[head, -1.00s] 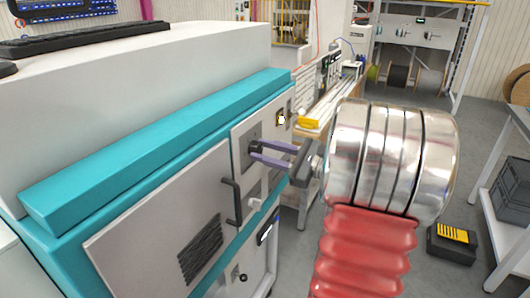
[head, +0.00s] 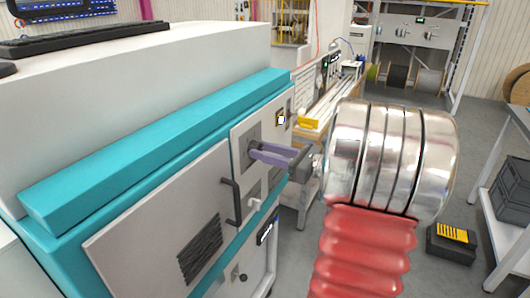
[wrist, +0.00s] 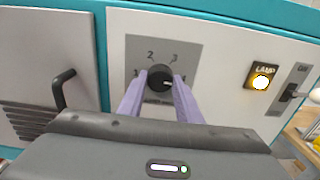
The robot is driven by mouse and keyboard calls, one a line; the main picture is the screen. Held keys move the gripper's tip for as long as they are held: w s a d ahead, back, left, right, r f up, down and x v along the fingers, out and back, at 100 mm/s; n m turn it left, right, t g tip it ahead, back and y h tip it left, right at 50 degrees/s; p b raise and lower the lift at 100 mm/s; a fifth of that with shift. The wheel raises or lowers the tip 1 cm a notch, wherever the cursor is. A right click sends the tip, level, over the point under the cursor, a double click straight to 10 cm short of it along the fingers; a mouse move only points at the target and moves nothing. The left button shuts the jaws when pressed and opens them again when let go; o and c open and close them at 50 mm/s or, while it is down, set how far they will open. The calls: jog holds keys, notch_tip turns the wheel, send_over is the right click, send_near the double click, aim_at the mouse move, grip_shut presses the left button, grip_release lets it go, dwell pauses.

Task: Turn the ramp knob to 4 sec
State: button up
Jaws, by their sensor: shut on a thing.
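The black round knob (wrist: 160,77) sits on a grey plate (wrist: 133,50) on the cabinet front. Around it I read a 2 at upper left and a 3 at upper right; marks at its left and right sides are partly covered by my fingers. A short pale pointer line on the knob points roughly right. My gripper (wrist: 160,82) has its two lilac fingers on either side of the knob, shut on it. In the head view my gripper (head: 254,151) reaches the grey plate (head: 247,136), and its fingertips hide the knob.
A lit lamp (wrist: 261,82) and a switch (wrist: 290,91) are right of the knob. A black door handle (wrist: 63,88) is to the left. A teal edge (head: 160,135) runs above the panel. A workbench (head: 318,123) stands behind.

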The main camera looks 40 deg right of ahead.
jog(key=shift+f, duration=0.2)
jog(key=o, duration=1)
jog(key=shift+r, duration=0.15)
jog(key=shift+o, duration=0.2)
jog(key=v, duration=1.3)
jog(key=shift+s, duration=0.4)
